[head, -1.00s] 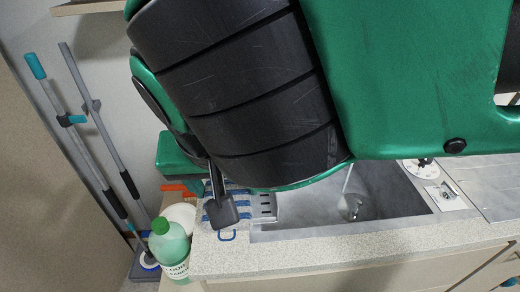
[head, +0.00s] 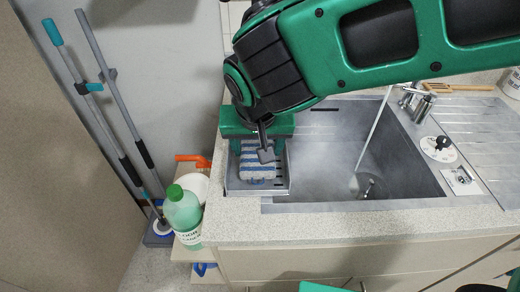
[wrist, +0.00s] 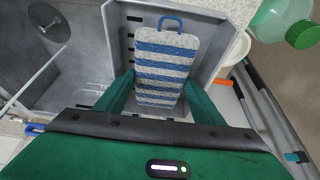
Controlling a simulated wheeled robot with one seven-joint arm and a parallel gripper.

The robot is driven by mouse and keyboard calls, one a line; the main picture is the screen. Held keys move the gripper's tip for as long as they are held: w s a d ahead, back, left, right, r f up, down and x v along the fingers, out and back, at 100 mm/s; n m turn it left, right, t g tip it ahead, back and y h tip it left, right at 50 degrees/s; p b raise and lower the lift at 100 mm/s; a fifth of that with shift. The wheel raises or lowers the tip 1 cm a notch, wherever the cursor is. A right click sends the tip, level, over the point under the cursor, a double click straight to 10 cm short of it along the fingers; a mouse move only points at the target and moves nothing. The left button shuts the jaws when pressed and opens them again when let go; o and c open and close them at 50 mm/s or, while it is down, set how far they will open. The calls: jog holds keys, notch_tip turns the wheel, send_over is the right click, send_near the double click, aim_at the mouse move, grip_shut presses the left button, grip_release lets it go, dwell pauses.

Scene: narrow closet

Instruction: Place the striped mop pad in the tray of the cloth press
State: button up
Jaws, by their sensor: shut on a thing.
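The striped mop pad (wrist: 168,68), white-grey with blue stripes and a blue loop at its far end, is between the green fingers of my gripper (wrist: 160,92), which is shut on it. In the wrist view, the grey metal tray (wrist: 215,42) of the cloth press has walls around the far part of the pad. In the head view, the pad (head: 257,174) appears within the outline of the tray (head: 283,184). I cannot tell whether the pad touches the tray floor.
The sink basin (head: 335,160), with water running, lies right of the tray. A green bottle (head: 184,212) stands left of the counter (head: 330,226). Mop handles (head: 108,95) lean on the wall. A drain plug (head: 438,148) lies right of the sink.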

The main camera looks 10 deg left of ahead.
jog(key=shift+f, duration=0.85)
jog(key=o, duration=1)
jog(key=shift+f, duration=0.1)
jog(key=v, duration=1.2)
jog(key=shift+d, duration=0.1)
